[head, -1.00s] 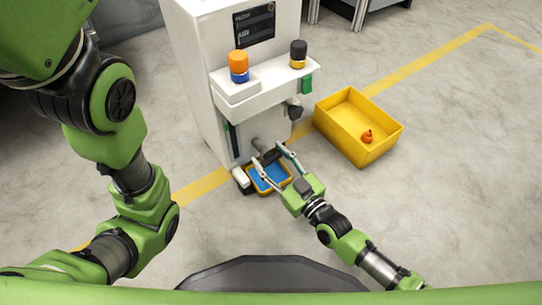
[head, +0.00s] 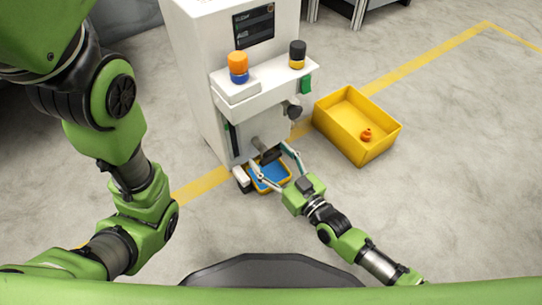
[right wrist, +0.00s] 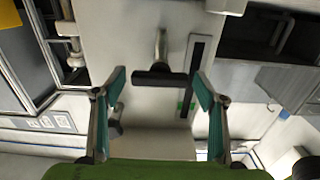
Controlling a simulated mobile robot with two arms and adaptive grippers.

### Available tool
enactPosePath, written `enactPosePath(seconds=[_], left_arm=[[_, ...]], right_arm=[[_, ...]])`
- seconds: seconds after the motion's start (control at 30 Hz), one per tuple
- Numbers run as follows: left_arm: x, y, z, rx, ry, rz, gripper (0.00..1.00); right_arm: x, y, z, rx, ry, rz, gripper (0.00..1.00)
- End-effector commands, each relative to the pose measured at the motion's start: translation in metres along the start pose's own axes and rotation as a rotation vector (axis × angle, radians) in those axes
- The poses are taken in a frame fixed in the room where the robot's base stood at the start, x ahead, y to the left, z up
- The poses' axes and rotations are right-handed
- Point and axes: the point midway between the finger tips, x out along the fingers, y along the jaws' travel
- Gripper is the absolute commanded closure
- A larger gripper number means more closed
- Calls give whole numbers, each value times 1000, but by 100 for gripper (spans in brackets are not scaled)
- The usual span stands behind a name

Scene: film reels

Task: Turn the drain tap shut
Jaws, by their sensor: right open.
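The drain tap (head: 268,150) sticks out low on the front of the white machine (head: 196,90). In the right wrist view its dark bar handle (right wrist: 160,79) lies crosswise at the end of a metal stem (right wrist: 160,46). My right gripper (head: 267,154) is open, with its teal-padded fingers on either side of the tap. In the wrist view the handle sits between the fingertips (right wrist: 158,74), with gaps on both sides. A blue tray with a yellow rim (head: 286,180) is below the tap, partly hidden by the fingers. My left gripper is out of view.
A yellow crate (head: 336,122) with a small orange-red object (head: 366,134) stands on the floor to the right. An orange-and-blue container (head: 238,66) and a black-and-yellow one (head: 298,54) stand on the machine's shelf. The floor right of my right arm is clear.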

Motion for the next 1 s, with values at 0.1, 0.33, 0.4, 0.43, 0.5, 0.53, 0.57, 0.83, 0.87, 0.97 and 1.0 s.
enactPosePath(seconds=[0.1,0.33,0.4,0.43,0.5,0.53,0.57,0.83,0.87,0.97,1.0], left_arm=[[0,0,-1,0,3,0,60],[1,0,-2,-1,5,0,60],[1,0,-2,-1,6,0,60],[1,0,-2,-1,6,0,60],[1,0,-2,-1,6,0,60],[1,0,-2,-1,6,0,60],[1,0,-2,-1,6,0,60],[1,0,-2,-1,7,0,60],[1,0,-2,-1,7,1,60],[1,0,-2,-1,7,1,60],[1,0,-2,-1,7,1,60]], right_arm=[[-14,0,1,1,-3,1,35],[-64,0,2,0,-5,1,35],[-78,0,2,0,-5,0,35],[-84,0,2,1,-5,-1,35],[-96,0,1,1,-4,0,35],[-100,0,1,1,-3,0,35],[-104,0,1,0,-4,0,35],[-118,0,0,0,0,0,35],[-118,0,0,0,0,0,35],[-118,0,0,0,0,0,35],[-118,0,0,0,0,0,35]])
